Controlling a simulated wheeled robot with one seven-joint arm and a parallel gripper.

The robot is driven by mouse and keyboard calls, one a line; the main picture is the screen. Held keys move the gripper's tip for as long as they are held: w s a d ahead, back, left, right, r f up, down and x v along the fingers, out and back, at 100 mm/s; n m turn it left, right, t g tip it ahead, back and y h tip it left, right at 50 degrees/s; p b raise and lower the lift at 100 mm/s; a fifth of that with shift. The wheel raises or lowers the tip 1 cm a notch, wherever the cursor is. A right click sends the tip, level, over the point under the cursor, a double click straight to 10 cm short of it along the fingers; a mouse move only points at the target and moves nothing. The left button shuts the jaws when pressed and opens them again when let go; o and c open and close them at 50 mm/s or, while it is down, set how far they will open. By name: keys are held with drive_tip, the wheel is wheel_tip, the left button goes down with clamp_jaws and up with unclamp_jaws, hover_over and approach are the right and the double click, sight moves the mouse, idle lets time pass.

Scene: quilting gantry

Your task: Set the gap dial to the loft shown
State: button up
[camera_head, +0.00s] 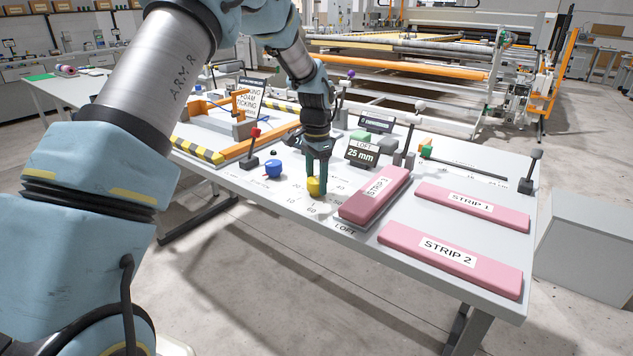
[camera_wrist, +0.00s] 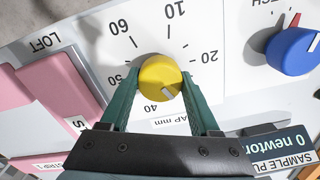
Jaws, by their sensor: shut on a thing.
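The yellow gap dial (camera_head: 314,187) stands on the white table among printed numbers. It also shows in the wrist view (camera_wrist: 160,77), with 60, 10, 20, 40 and 50 readable around it. Its white mark points to the lower right there, between the 40 and the 20; any number at that spot is hidden by my finger. My gripper (camera_wrist: 161,80) is shut on the dial from above, a green finger on each side. The loft display (camera_head: 361,153) reads 25 mm.
Pink strip 3 (camera_head: 373,196) lies right of the dial, with strip 1 (camera_head: 473,206) and strip 2 (camera_head: 450,257) farther right. A blue knob (camera_head: 273,169) and a red-topped lever (camera_head: 252,150) stand to the left. Other levers stand behind.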

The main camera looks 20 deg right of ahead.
sight(316, 179)
drive_tip(key=n, duration=0.6)
drive_tip(key=shift+n, duration=0.3)
idle(0.5)
drive_tip(key=o, duration=1.4)
drive_tip(key=shift+c, duration=0.2)
wheel_tip(316, 179, up, 11)
drive_tip(key=b, duration=0.2)
drive_tip(key=shift+f, duration=0.1)
